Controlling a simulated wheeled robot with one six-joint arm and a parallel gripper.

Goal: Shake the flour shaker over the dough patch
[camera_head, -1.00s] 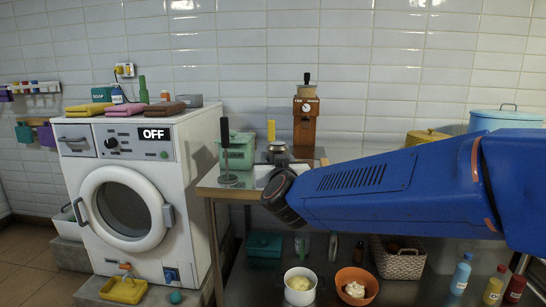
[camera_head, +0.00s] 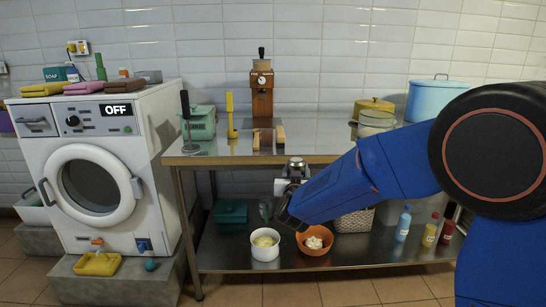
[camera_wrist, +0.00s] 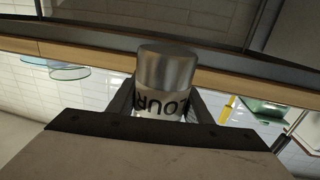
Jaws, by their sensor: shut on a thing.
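In the wrist view the shaker (camera_wrist: 165,78) shows part of a dark label, "LOUR". My gripper (camera_head: 292,183) is shut on its body; in the wrist view the gripper's fingers (camera_wrist: 163,104) flank it from both sides. In the head view the shaker looks roughly upright, cap up, at the front edge of the steel table (camera_head: 330,135). The cap shows just below the tabletop's edge in the picture. I cannot make out a dough patch in either current view.
On the table are a grinder (camera_head: 262,88), a yellow upright tool (camera_head: 230,115), a green box (camera_head: 200,122) and a blue pot (camera_head: 436,97). The lower shelf holds a white bowl (camera_head: 265,253) and an orange bowl (camera_head: 330,250). A washing machine (camera_head: 92,170) stands left.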

